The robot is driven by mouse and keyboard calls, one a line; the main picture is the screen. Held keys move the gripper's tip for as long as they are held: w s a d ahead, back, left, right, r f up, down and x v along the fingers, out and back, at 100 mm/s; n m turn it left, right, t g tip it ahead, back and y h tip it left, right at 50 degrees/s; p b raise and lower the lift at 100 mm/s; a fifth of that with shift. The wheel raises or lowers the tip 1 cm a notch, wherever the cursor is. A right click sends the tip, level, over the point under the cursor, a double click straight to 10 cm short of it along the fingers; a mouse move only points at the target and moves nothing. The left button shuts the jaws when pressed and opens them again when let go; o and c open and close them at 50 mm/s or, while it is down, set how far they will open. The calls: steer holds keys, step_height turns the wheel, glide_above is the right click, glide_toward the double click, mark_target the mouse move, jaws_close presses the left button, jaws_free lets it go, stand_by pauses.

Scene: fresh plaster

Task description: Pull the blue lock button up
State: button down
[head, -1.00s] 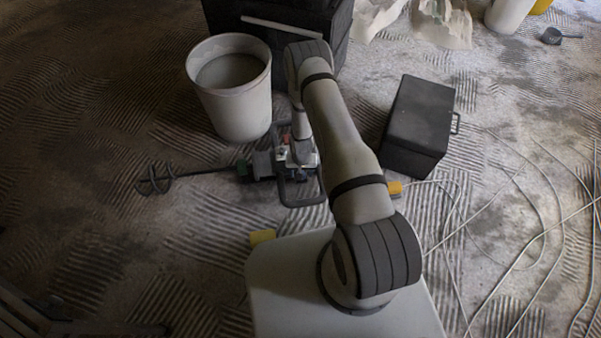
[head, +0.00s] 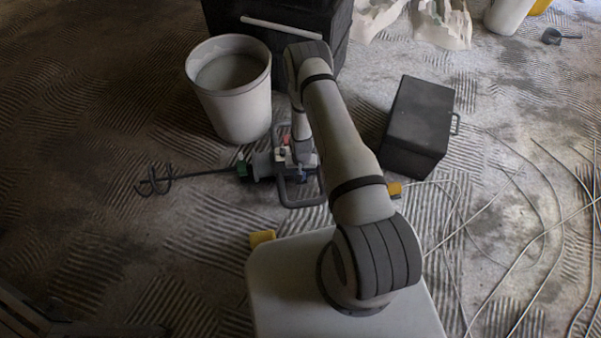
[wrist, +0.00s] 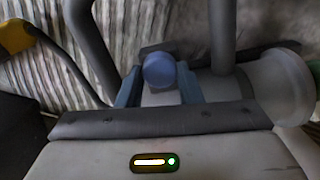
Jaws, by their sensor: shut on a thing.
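The blue lock button (wrist: 159,70) is a round knob in the middle of the wrist view. My gripper (wrist: 160,84) is shut on it, with one bluish finger on each side. The button belongs to a mixer (head: 262,166), which lies on the floor with grey handle bars and a green collar. Its shaft and spiral paddle point left in the head view. In the head view my arm hides part of the mixer, and the button cannot be made out there. How far the button stands up cannot be told.
A pale bucket (head: 236,108) of grey mix stands just behind the mixer. A black case (head: 420,125) is to the right, and a large dark container (head: 275,30) is at the back. Cables (head: 520,220) loop over the ridged floor at right. Floor at left is mostly clear.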

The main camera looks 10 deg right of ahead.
step_height(320, 180, up, 2)
steer(key=shift+r+p, duration=0.1)
steer(key=shift+p, duration=0.25)
steer(key=c, duration=1)
jaws_free()
step_height(320, 180, up, 8)
steer(key=p, duration=0.2)
steer(key=shift+f, duration=0.2)
steer(key=shift+r, duration=0.1)
